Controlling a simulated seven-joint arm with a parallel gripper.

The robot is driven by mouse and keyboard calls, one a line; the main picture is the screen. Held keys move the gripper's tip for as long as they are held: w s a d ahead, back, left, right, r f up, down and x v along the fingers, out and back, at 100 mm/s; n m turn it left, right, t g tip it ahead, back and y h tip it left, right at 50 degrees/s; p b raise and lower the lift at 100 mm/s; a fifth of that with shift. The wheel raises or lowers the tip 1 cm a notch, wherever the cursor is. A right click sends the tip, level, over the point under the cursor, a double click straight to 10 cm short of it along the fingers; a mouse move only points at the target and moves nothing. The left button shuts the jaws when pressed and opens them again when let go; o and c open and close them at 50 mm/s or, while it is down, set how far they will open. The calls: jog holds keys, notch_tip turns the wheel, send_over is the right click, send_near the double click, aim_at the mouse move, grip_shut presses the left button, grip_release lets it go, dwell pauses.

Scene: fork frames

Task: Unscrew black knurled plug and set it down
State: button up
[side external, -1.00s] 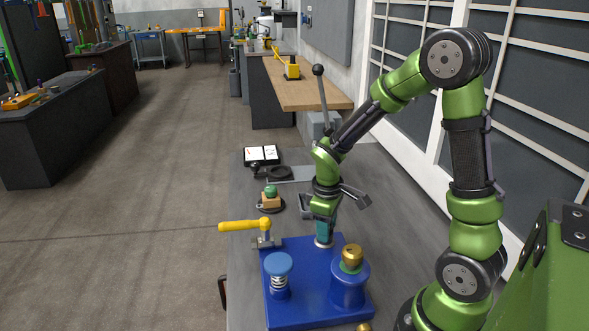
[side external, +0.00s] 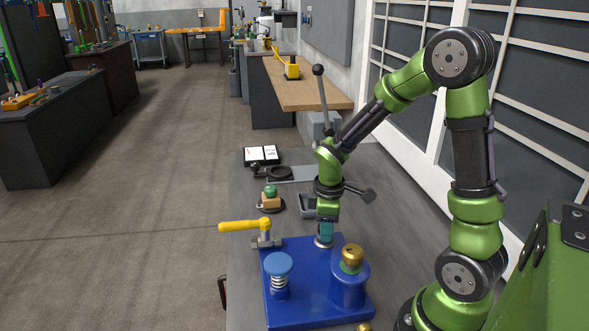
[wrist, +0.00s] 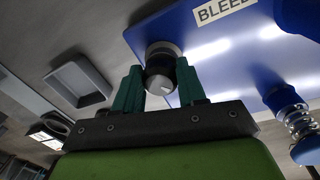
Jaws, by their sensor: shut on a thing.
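The black knurled plug (wrist: 160,82) has a pale top and shows between my gripper's two teal fingers in the wrist view. My gripper (wrist: 158,90) is shut on it. A silver collar (wrist: 161,50) shows right at the plug, at the edge of the blue plate (wrist: 205,55). In the side view my gripper (side external: 325,238) points straight down at the back edge of the blue plate (side external: 310,300). The fingers largely hide the plug there. I cannot tell how far the plug sits in its collar.
A grey tray (side external: 306,208) lies just behind the plate; it also shows in the wrist view (wrist: 105,88). A yellow-handled lever (side external: 243,226), a blue spring-loaded knob (side external: 278,263) and a brass-topped blue post (side external: 348,290) stand on or beside the plate. The bench right of the tray is bare.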

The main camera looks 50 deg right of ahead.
jog(key=shift+n, duration=0.9)
jog(key=shift+n, duration=0.8)
jog(key=shift+n, duration=0.9)
jog(key=o, duration=0.9)
jog(key=shift+c, duration=0.2)
